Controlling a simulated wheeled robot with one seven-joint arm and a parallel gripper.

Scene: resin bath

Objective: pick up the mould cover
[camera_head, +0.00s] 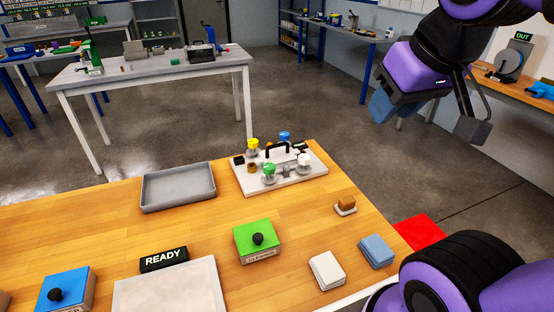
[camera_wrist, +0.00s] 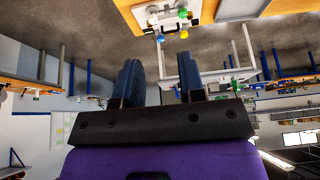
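A pale plate (camera_head: 308,179) lies at the far right part of the wooden table. On it sits a block with a black bar handle (camera_head: 277,148), ringed by yellow, blue, green and white knobs; this looks like the mould cover, though I cannot tell for certain. The plate also shows upside down at the top of the wrist view (camera_wrist: 207,12). My gripper (camera_head: 381,106) hangs in the air at the upper right of the head view, to the right of the plate and apart from it. In the wrist view its two blue fingers (camera_wrist: 159,78) stand apart with nothing between them.
A grey tray (camera_head: 178,203) lies left of the plate. A green-topped box (camera_head: 257,252), a blue-topped box (camera_head: 66,290), a READY sign (camera_head: 164,259), a white block (camera_head: 327,270), a blue block (camera_head: 376,251) and a brown-topped piece (camera_head: 346,204) stand nearer.

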